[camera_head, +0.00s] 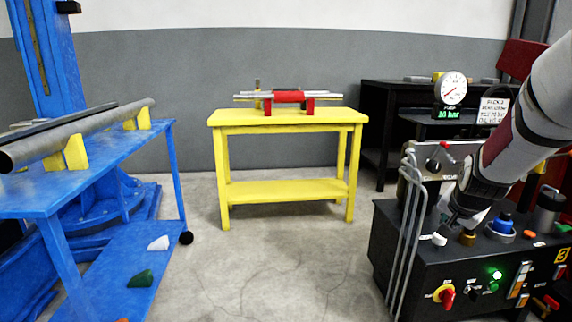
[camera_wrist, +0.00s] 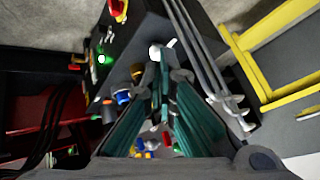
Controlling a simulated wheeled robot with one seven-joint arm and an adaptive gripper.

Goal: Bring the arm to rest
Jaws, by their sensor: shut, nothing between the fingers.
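My arm comes in from the right in the head view and angles down over the black control cabinet (camera_head: 425,258). My gripper (camera_head: 446,222) is at its lower end, just above the cabinet top and close to a small white knob (camera_head: 440,239). In the wrist view my gripper (camera_wrist: 167,72) shows its two teal-padded fingers meeting toward the tips, shut with nothing held. The white knob (camera_wrist: 155,52) shows right by the fingertips; I cannot tell whether they touch it.
Bent metal rails (camera_head: 405,225) stand at the cabinet's left. A blue knob (camera_head: 502,222) and a gauge (camera_head: 453,88) are close by. A yellow table (camera_head: 285,118) stands mid-room, and a blue bench (camera_head: 95,175) with a pipe is left. The floor between is clear.

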